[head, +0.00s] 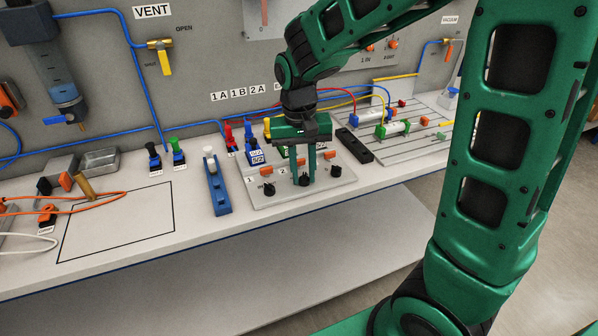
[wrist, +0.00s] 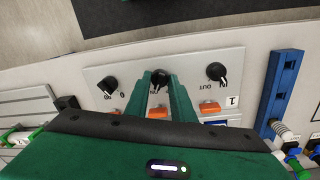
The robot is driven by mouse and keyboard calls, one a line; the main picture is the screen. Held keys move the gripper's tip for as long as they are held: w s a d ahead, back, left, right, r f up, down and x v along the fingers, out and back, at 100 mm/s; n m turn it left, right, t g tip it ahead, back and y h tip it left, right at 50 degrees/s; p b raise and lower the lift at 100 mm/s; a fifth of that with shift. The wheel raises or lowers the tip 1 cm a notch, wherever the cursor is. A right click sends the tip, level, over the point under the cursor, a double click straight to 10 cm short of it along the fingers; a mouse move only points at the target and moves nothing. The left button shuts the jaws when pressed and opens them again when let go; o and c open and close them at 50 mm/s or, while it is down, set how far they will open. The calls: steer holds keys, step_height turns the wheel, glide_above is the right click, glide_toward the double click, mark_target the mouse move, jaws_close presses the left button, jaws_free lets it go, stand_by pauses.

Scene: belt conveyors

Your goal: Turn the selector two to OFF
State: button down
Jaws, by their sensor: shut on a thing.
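Selector two is the middle black knob (head: 304,181) of three on a light grey panel (head: 262,202) on the bench. It also shows in the wrist view as the middle knob (wrist: 160,76). My gripper (head: 303,172) points down from above, with its green fingers on either side of this knob, shut on it. The fingers cover part of the knob and its markings, so its exact setting cannot be read. Selector one (wrist: 217,73), beside "IN" and "OUT" lettering, and the third knob (wrist: 108,86) stand free on each side.
Orange blocks (wrist: 157,112) sit close to the knobs on the panel. A blue holder (head: 218,190) stands left of the panel and a black strip (head: 355,146) lies right of it. The outlined bench area (head: 120,225) is mostly clear.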

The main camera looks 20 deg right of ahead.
steer(key=n, duration=1.1)
steer(key=shift+t, duration=0.4)
steer(key=shift+d+n, duration=0.1)
steer(key=shift+n, duration=0.3)
steer(key=c, duration=1.5)
jaws_free()
steer(key=shift+r, duration=0.1)
